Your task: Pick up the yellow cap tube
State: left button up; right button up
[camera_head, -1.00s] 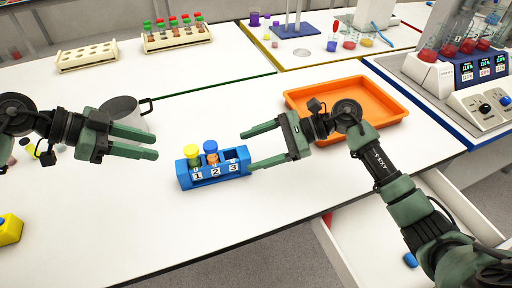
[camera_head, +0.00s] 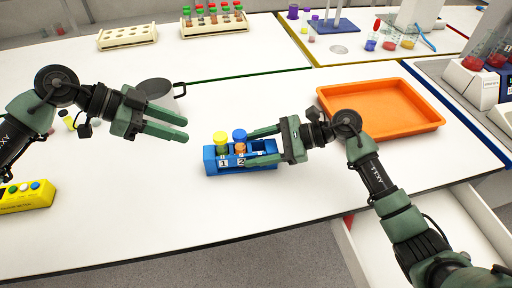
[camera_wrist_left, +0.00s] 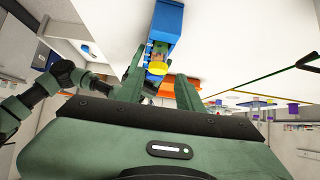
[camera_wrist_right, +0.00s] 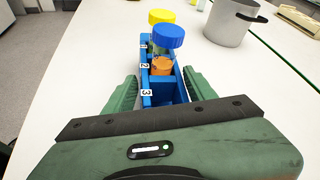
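The yellow cap tube (camera_head: 221,138) stands upright in slot 1 of the blue rack (camera_head: 212,168). A blue cap tube (camera_head: 239,137) stands beside it in slot 2; slot 3 looks empty. My left gripper (camera_head: 187,130) is open and empty, a little left of the yellow cap. In the left wrist view the yellow cap (camera_wrist_left: 157,68) appears between the fingers but beyond them. My right gripper (camera_head: 248,149) is open, its fingers on either side of the rack's slot 3 end. The right wrist view shows this too; whether they touch the rack cannot be told.
An orange tray (camera_head: 425,127) lies to the right. A grey pot (camera_head: 155,89) stands behind my left gripper. A yellow button box (camera_head: 27,197) is at the left. Tube racks (camera_head: 128,39) stand at the back. The table in front of the blue rack is clear.

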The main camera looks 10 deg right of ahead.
jog(key=c, duration=0.9)
jog(key=shift+s, duration=0.1)
jog(key=shift+c, duration=0.2)
